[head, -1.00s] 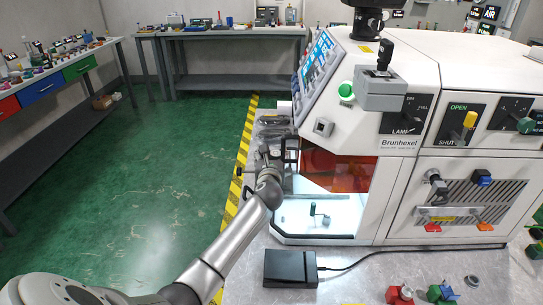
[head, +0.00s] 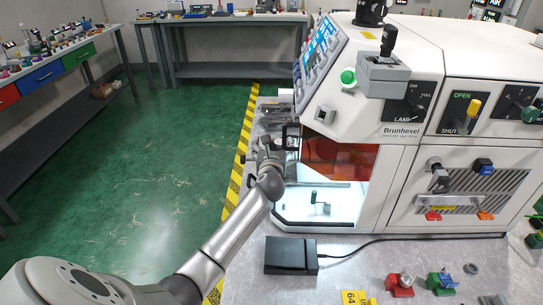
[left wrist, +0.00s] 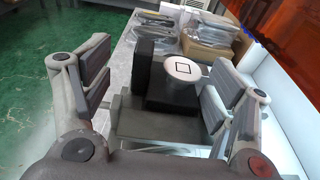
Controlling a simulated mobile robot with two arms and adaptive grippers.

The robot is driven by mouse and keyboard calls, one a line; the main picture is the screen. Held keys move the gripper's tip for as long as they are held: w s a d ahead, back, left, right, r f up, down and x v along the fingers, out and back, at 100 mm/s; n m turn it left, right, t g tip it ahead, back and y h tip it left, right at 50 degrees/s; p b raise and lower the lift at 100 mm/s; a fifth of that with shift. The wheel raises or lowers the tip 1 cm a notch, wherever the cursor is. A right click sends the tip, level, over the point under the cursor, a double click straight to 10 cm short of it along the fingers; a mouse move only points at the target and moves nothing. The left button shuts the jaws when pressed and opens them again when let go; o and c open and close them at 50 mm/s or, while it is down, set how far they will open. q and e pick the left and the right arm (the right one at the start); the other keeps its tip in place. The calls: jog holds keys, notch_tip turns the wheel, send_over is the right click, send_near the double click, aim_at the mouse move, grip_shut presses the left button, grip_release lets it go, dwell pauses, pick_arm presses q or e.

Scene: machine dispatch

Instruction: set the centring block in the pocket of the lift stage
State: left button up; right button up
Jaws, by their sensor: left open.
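My left gripper (head: 272,150) is at the left side of the white machine, beside its lit chamber. In the left wrist view my left gripper (left wrist: 163,92) is open, with its fingers wide apart and nothing held. Beyond and between the fingers stands a black stepped fixture (left wrist: 146,70) with a tall upright part. A pale round disc (left wrist: 181,66) with a dark square outline is on its lower part. I cannot tell which of these is the lift stage or whether the centring block is in view. My right gripper is not in view.
The white machine (head: 400,130) fills the right, with an open lit chamber holding a small green-handled item (head: 313,198). A black box (head: 290,255) with a cable lies in front. Red (head: 399,286) and green (head: 441,283) blocks stand at the right. Wrapped packages (left wrist: 210,45) lie behind the fixture.

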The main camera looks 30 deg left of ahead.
pick_arm(q)
jog(key=v, duration=1.1)
jog(key=shift+r, duration=0.15)
dwell(0.3)
